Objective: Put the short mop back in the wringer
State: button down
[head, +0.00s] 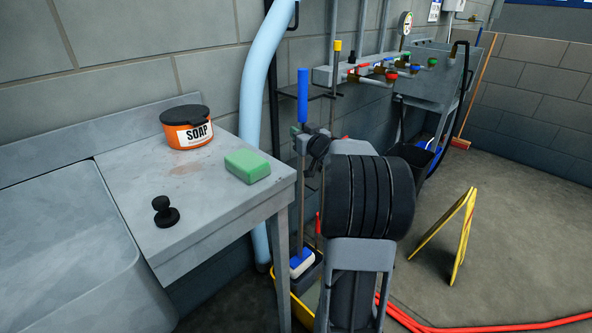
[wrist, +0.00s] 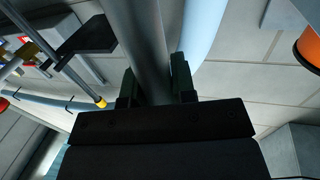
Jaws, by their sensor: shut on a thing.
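The short mop has a blue grip (head: 302,95), a grey pole and a blue and white head (head: 301,262). It stands nearly upright beside the table. My gripper (head: 302,143) is shut on the pole below the blue grip. In the wrist view the grey pole (wrist: 140,45) passes between the two dark fingers (wrist: 155,90). The mop head shows at the dark wringer (head: 312,272) on the yellow bucket (head: 297,305). I cannot tell whether the head is seated in it. My arm hides part of the bucket.
The grey table (head: 220,215) at the left holds a soap tub (head: 187,128), a green sponge (head: 247,166) and a black plug (head: 164,212). A light blue pipe (head: 258,90) runs behind the mop.

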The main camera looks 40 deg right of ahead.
notch_tip(320, 180, down, 8)
jog(key=b, duration=0.2)
jog(key=shift+b, duration=0.4)
jog(key=c, duration=0.9)
grip_release()
jog(key=shift+f, duration=0.15)
jog(key=shift+c, duration=0.2)
jog(key=p, duration=0.2)
send_near(303, 159)
jog(key=shift+w, duration=0.3)
